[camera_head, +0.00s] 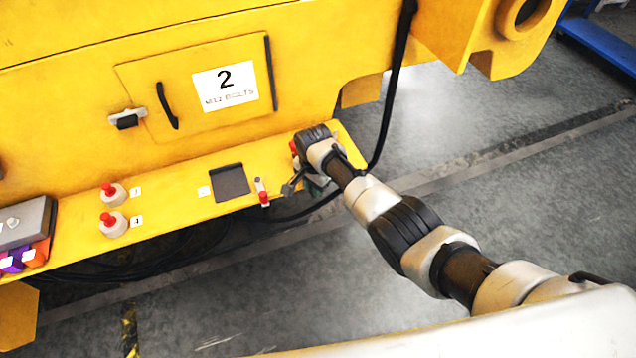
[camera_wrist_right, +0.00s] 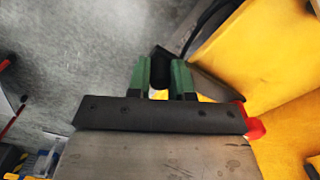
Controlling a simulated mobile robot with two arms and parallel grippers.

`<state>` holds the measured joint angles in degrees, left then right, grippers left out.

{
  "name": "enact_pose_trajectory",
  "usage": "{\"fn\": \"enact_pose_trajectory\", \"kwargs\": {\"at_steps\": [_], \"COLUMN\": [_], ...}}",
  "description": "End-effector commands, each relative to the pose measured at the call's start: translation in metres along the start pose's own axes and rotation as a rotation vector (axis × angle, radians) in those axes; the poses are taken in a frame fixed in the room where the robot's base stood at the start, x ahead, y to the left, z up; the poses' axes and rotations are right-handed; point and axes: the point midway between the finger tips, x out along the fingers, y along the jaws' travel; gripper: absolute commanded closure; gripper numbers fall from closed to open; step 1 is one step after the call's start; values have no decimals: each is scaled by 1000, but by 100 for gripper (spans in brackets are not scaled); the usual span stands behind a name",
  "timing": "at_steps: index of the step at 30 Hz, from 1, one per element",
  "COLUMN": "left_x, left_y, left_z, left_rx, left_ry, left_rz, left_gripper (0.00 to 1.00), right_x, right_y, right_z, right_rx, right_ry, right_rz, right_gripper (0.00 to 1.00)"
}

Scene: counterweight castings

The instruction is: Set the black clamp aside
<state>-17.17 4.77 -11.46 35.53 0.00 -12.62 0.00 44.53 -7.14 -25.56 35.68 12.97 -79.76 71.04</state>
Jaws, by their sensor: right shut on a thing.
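My right gripper (camera_wrist_right: 162,80) shows in the right wrist view with green fingers shut on a black piece (camera_wrist_right: 161,66), which looks like the black clamp. In the head view my right gripper (camera_head: 302,184) is at the front edge of the yellow ledge, near its right end. A small dark part (camera_head: 289,188) shows at its fingertips there; the rest of the clamp is hidden by the gripper and wrist. I cannot tell whether the clamp touches the cable or the ledge. My left gripper is not in view.
A black cable (camera_head: 397,85) hangs down behind my right wrist. The ledge (camera_head: 165,190) carries a dark square pad (camera_head: 230,182), a small red-ended part (camera_head: 263,192), two red-topped knobs (camera_head: 113,194) and a grey box (camera_head: 30,222). A door labelled 2 (camera_head: 226,84) is above.

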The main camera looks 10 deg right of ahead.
Motion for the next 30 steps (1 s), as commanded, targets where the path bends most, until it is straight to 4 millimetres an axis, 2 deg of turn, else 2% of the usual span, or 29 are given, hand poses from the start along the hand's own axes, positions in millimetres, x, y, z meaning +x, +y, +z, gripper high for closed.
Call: {"fn": "enact_pose_trajectory", "kwargs": {"at_steps": [14, 15, 19, 20, 30], "left_x": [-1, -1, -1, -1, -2], "left_y": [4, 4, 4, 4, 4], "left_z": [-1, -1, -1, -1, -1], "left_rx": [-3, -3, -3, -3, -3], "left_ry": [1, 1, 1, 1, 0], "left_rz": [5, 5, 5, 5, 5], "left_gripper": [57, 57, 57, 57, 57], "right_x": [-1, -1, -1, -1, -4], "right_y": [-2, -2, -2, -2, -1], "right_z": [1, 1, 1, 1, 1], "right_rx": [14, 14, 14, 14, 13], "right_ry": [0, 0, 0, 0, 0], "right_rz": [-2, -2, -2, -2, -3], "right_gripper": [100, 76, 56, 54, 54]}}
